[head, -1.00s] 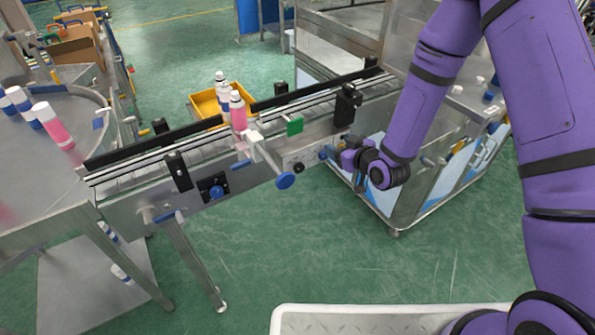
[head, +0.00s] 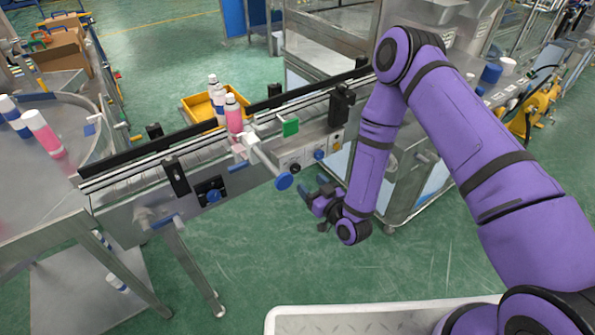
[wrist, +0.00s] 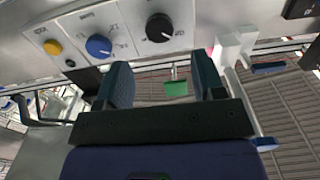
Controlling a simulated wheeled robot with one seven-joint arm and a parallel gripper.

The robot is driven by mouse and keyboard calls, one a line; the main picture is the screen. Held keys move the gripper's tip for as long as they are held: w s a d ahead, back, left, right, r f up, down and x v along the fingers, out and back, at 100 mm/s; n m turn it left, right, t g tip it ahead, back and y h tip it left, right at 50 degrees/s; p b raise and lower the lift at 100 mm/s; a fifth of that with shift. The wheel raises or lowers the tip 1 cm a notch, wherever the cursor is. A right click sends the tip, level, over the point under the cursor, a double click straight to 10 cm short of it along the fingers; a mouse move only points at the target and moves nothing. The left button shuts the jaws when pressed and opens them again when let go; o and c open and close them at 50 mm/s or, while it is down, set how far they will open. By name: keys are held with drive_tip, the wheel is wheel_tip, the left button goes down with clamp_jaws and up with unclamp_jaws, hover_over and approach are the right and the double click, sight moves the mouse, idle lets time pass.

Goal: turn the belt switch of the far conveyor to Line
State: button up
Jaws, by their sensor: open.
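The conveyor (head: 243,162) runs diagonally across the head view. Its front panel carries a black knob (head: 295,168), a blue knob (head: 319,154) and a yellow button (head: 337,147). The wrist view shows the yellow button (wrist: 52,47), blue knob (wrist: 98,46) and black knob (wrist: 159,27) in its upper left. Their labels are too small to read, so I cannot tell which knob is the belt switch or its setting. My gripper (head: 315,188) is open and empty, just below and in front of the panel, apart from it. Its fingers (wrist: 165,82) show below the knobs.
A bracket with a blue handwheel (head: 284,180) sticks out left of the knobs, close to my gripper. A green block (head: 290,127) and a pink bottle (head: 233,115) are on the conveyor. A steel cabinet (head: 408,180) stands behind my arm.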

sight(297, 169)
drive_tip(key=x, duration=0.7)
drive_tip(key=shift+w+a, duration=0.1)
drive_tip(key=shift+w, duration=0.1)
drive_tip(key=c, duration=0.9)
